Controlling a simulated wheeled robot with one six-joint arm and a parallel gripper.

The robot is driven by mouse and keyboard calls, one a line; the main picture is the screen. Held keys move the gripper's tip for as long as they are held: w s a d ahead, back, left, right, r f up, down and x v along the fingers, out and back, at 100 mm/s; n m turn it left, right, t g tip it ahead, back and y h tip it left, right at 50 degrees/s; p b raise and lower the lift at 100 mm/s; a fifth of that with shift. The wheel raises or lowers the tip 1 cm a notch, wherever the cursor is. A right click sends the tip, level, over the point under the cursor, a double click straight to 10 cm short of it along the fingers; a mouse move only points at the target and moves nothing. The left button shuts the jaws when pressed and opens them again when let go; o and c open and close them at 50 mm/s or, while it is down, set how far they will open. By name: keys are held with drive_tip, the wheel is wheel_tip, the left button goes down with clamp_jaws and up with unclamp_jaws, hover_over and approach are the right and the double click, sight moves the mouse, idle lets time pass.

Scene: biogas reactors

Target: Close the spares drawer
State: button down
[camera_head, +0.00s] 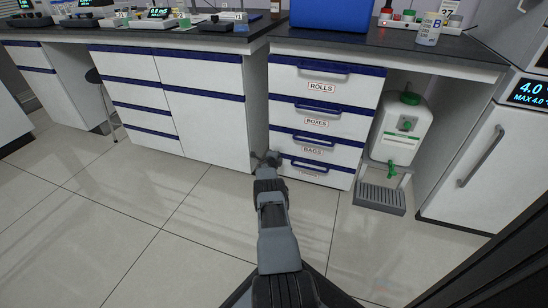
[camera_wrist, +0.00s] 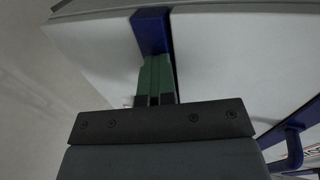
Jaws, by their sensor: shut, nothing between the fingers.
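The drawer unit (camera_head: 327,97) has a column of white drawers with blue top bands and handles. The upper labels read ROLLS, BOXES and BAGS. The bottom drawer (camera_head: 330,177) has a label too small to read, so I cannot confirm it is the spares drawer. Any gap at its front is not clear. My gripper (camera_head: 268,158) is low at the left edge of the bottom drawers. In the wrist view my gripper (camera_wrist: 156,75) is shut and empty, its greenish fingers at a blue band (camera_wrist: 152,32) on a white panel; I cannot tell if they touch.
A white water container (camera_head: 400,128) with a green tap stands right of the drawers above a grey drip tray (camera_head: 379,198). A white cabinet with a long handle (camera_head: 481,157) is at the far right. The tiled floor (camera_head: 130,215) at left is clear.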

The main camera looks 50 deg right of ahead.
drive_tip(key=shift+s+d+r, duration=0.15)
drive_tip(key=shift+d+r, duration=0.15)
drive_tip(key=shift+r, duration=0.1)
drive_tip(key=shift+a+p, duration=0.1)
drive_tip(key=shift+p, duration=0.55)
drive_tip(key=f+p+v, duration=0.2)
drive_tip(key=p+v, duration=0.9)
drive_tip(key=v, duration=0.3)
drive_tip(key=shift+a+p, duration=0.3)
drive_tip(key=shift+p, duration=0.1)
